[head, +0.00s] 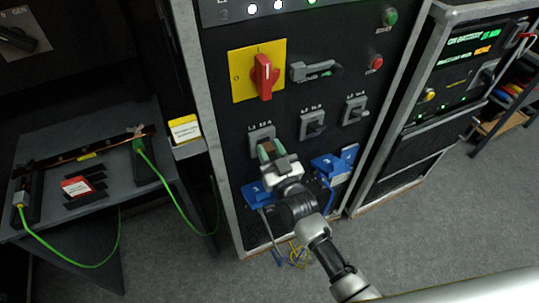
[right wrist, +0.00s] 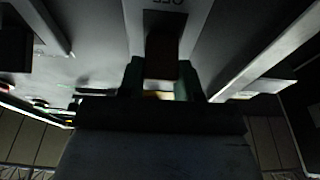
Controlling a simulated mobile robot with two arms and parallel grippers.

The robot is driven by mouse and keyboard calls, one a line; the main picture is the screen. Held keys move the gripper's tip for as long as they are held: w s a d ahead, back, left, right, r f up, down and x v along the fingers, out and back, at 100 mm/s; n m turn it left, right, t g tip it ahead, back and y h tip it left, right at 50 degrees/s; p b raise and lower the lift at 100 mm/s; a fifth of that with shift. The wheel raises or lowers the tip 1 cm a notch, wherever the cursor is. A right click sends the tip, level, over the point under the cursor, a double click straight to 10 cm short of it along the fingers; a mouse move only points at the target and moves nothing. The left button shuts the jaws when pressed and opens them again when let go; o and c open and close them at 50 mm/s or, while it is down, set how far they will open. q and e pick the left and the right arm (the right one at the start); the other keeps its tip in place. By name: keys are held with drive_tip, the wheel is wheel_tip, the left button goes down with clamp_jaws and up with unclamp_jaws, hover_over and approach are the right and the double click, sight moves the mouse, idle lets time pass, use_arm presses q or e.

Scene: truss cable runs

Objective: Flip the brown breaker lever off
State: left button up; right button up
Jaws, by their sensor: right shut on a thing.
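The brown breaker lever (right wrist: 162,52) is at the leftmost breaker (head: 261,133), labelled L1, of a row of three on the black cabinet. My right gripper (head: 268,150) reaches up to this breaker from below and is shut on the lever. In the right wrist view the lever stands between the two dark green fingers of my right gripper (right wrist: 160,78). Upside-down lettering that looks like OFF shows on the plate at the top of that view. The gripper hides much of the lever in the head view. My left gripper is not in view.
Two grey breakers (head: 312,124) sit to the right. Above are a red rotary switch (head: 264,77) on a yellow plate and a grey handle (head: 315,70). Blue lockout pieces (head: 335,163) are below. A grey table (head: 116,178) with green cables stands left.

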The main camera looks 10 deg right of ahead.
idle(0.3)
drive_tip(key=o, duration=0.9)
drive_tip(key=shift+o, duration=0.2)
drive_tip(key=b+v, duration=0.1)
drive_tip(key=v, duration=0.9)
drive_tip(key=shift+s+b, duration=0.4)
drive_tip(key=shift+d+f, duration=0.1)
drive_tip(key=shift+f, duration=0.05)
